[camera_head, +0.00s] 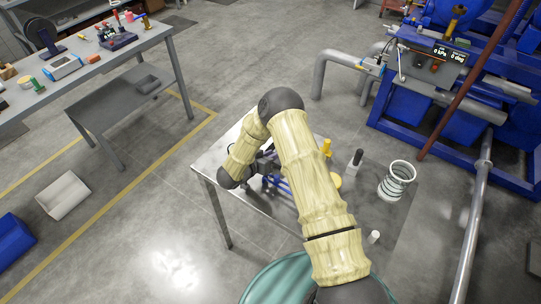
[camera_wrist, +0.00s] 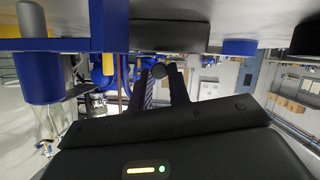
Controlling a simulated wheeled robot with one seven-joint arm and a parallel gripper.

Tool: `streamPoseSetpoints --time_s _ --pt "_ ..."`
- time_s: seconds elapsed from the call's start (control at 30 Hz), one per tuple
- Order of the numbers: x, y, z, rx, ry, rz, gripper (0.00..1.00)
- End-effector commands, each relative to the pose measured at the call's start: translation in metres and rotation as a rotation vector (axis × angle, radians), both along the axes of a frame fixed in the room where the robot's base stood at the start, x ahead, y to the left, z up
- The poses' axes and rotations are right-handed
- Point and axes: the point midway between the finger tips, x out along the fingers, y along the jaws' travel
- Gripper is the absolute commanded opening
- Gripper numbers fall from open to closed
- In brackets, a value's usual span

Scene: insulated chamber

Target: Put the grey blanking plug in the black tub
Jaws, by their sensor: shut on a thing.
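My gripper (camera_wrist: 159,80) shows in the wrist view with its two dark fingers on either side of a small round grey piece, the grey blanking plug (camera_wrist: 159,70). It is shut on the plug at the fingertips. Just beyond the plug is a wide black block-like thing (camera_wrist: 171,35), probably the black tub; its opening cannot be seen. The wrist picture is upside down, with the pale tabletop along its top. In the head view my arm covers most of the small table, and the plug and tub cannot be made out there.
The small metal table (camera_head: 213,168) also bears a yellow object (camera_head: 326,147) and blue pieces. A blue cylinder (camera_wrist: 41,78) stands nearby in the wrist view. A workbench (camera_head: 85,70) is at upper left.

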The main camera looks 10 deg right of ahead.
Motion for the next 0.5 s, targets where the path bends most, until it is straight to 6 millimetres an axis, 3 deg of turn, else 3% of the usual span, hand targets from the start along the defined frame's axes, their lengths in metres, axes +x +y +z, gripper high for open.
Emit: streamPoseSetpoints --time_s 0.5 --pt "0.0 -0.0001 -0.008 0.0 0.0 0.0 0.0"
